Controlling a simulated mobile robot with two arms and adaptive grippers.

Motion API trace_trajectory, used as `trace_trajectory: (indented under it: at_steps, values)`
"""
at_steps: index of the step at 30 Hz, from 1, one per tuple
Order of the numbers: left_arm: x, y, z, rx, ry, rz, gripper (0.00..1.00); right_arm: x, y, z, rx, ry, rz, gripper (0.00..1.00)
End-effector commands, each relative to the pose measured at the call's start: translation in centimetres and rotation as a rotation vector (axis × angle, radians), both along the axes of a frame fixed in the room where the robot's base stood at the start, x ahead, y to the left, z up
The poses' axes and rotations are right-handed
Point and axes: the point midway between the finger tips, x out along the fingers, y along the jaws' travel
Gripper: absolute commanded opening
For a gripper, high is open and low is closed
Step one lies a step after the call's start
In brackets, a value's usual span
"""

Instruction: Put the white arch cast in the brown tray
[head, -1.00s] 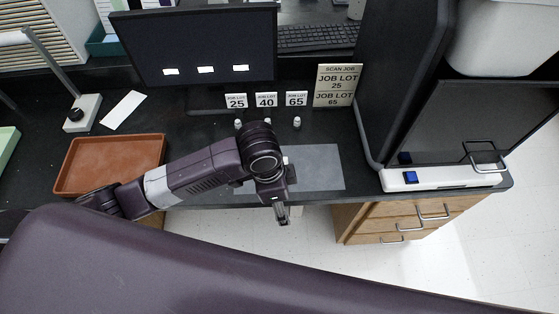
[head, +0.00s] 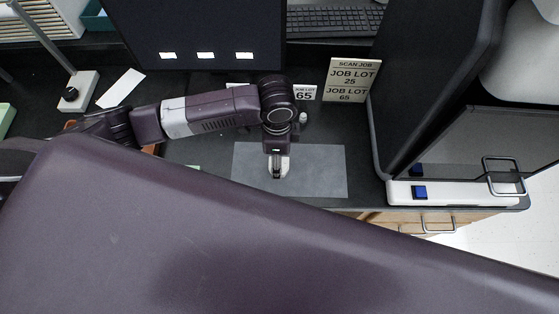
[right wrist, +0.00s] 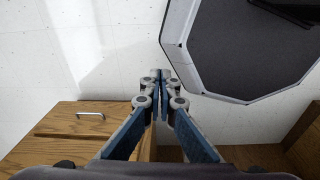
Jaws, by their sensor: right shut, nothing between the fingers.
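My left gripper (head: 278,172) points down over the grey mat (head: 325,178), seen from above in the head view. A small pale shape, probably the white arch cast (head: 285,163), shows right beside its fingers. I cannot tell whether the fingers are open or shut, or touch it. The brown tray (head: 151,149) is at the left, almost wholly hidden behind my arm and body; only slivers show. My right gripper (right wrist: 160,74) is shut and empty in the right wrist view, away from the table, with floor beyond it.
A scan job board (head: 352,80) and a dark cabinet (head: 425,80) are at the right. Wooden drawers (right wrist: 65,130) show in the right wrist view.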

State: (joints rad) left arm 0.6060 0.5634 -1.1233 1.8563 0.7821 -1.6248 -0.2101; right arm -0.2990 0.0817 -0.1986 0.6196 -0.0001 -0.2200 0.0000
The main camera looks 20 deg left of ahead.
Motion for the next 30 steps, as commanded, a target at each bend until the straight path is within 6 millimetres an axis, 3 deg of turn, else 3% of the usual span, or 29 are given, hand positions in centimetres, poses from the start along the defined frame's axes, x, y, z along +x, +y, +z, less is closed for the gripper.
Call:
trace_trajectory:
  at_steps: [3,6,11,15,18,30]
  values:
    - [0.0,-0.2,-1.4,0.0,0.002,0.0,0.62,-1.9,-0.1,0.7,-0.003,0.026,0.0,0.0]
    - [0.1,-0.2,-2.8,0.001,0.002,0.001,0.62,-2.2,-0.1,1.0,-0.002,0.03,0.0,0.0]
    - [0.2,-0.2,-4.6,0.0,0.0,-0.001,0.62,-0.8,0.0,1.2,-0.001,0.012,0.001,0.0]
    - [0.2,-0.2,-4.8,-0.001,-0.001,-0.002,0.62,1.0,0.2,1.3,0.003,-0.015,0.001,0.0]
    - [0.2,-0.2,-4.8,-0.001,-0.001,-0.002,0.62,1.2,0.2,1.3,0.004,-0.019,0.001,0.0]
    - [0.2,-0.2,-4.8,0.0,-0.002,-0.001,0.19,-0.4,0.3,1.2,0.003,0.006,0.001,0.0]
